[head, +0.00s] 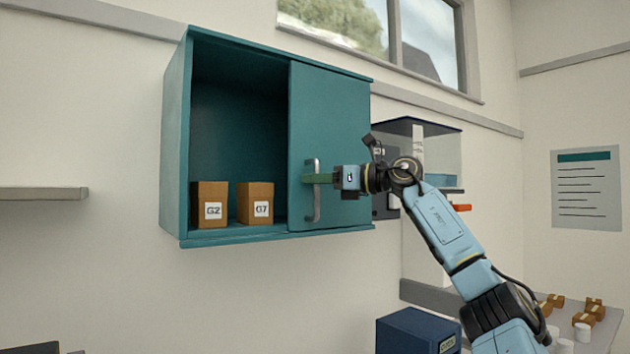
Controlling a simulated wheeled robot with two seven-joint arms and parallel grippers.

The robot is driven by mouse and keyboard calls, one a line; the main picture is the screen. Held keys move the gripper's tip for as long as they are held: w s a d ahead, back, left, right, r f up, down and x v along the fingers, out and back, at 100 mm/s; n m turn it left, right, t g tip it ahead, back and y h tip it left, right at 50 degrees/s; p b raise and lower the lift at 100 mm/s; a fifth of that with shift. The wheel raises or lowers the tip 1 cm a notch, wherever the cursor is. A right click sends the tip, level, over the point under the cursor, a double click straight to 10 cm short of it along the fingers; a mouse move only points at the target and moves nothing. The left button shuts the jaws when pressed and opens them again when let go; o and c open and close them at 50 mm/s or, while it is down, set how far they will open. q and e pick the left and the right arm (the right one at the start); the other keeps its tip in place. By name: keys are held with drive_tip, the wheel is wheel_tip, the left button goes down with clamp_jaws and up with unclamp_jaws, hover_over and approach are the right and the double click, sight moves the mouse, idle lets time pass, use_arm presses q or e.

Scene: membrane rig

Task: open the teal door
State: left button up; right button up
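The teal door (338,118) is a flat sliding panel on the right half of a teal wall cabinet (177,140). The left half of the cabinet stands open. A grey upright bar handle (313,206) is on the door near its left edge. My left gripper is not in view.
Two brown boxes, G2 (209,205) and 07 (255,203), stand inside the open half. A clear-sided unit (437,150) is on the wall behind my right arm. A dark blue box (412,332) is below, and a table with small items (612,325) is lower right.

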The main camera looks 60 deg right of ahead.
drive_tip(key=s+d+b, duration=0.2)
drive_tip(key=s+b, duration=0.2)
drive_tip(key=s, duration=0.9)
drive_tip(key=shift+d+b, duration=0.25)
drive_tip(key=shift+b, duration=0.15)
drive_tip(key=shift+s, duration=0.1)
